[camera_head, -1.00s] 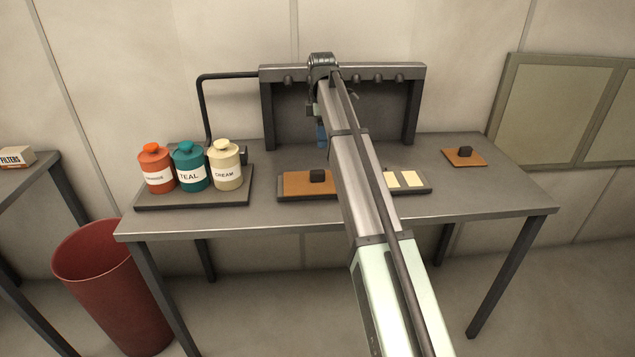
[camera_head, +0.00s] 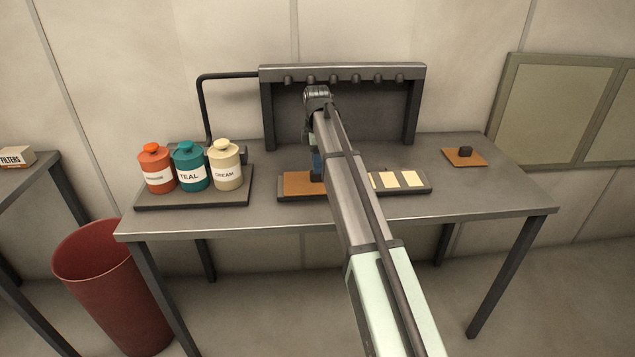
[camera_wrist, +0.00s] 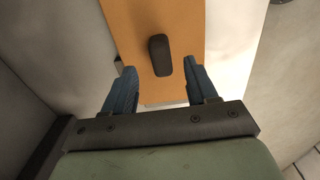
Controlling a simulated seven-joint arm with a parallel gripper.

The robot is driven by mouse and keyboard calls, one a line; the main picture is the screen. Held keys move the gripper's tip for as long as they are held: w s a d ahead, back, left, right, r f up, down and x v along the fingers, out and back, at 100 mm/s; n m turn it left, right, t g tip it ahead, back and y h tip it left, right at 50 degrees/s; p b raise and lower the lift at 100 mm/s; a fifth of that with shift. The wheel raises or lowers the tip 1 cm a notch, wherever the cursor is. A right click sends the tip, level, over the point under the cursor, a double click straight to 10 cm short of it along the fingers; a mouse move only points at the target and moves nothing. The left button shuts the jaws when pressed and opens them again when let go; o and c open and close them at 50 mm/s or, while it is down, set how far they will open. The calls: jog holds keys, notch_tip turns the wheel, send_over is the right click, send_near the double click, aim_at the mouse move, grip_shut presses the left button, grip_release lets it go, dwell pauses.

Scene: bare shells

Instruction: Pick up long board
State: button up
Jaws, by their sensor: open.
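The long board looks to be the orange-brown board (camera_head: 297,187) lying on the left part of a dark tray (camera_head: 338,198) at the middle of the table. It also fills the top of the wrist view (camera_wrist: 187,30), with a dark upright knob (camera_wrist: 160,56) on it. My gripper (camera_wrist: 160,68) is open, its blue fingers on either side of the knob in the picture, with gaps to both. I cannot tell how far the fingertips are above the board. In the head view my gripper (camera_head: 317,164) hides the knob, and my arm hides part of the tray.
A smaller brown board (camera_head: 463,158) with a dark knob lies at the table's right rear. Orange (camera_head: 155,169), teal (camera_head: 190,167) and cream (camera_head: 224,165) canisters stand on a left tray. Cream cards (camera_head: 412,179) lie on the middle tray. A dark rack (camera_head: 342,72) stands behind.

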aim_at(318, 177)
jog(key=shift+s+f, duration=0.1)
jog(key=shift+f, duration=2.25)
jog(key=shift+c, duration=0.4)
grip_shut()
jog(key=shift+r, duration=0.2)
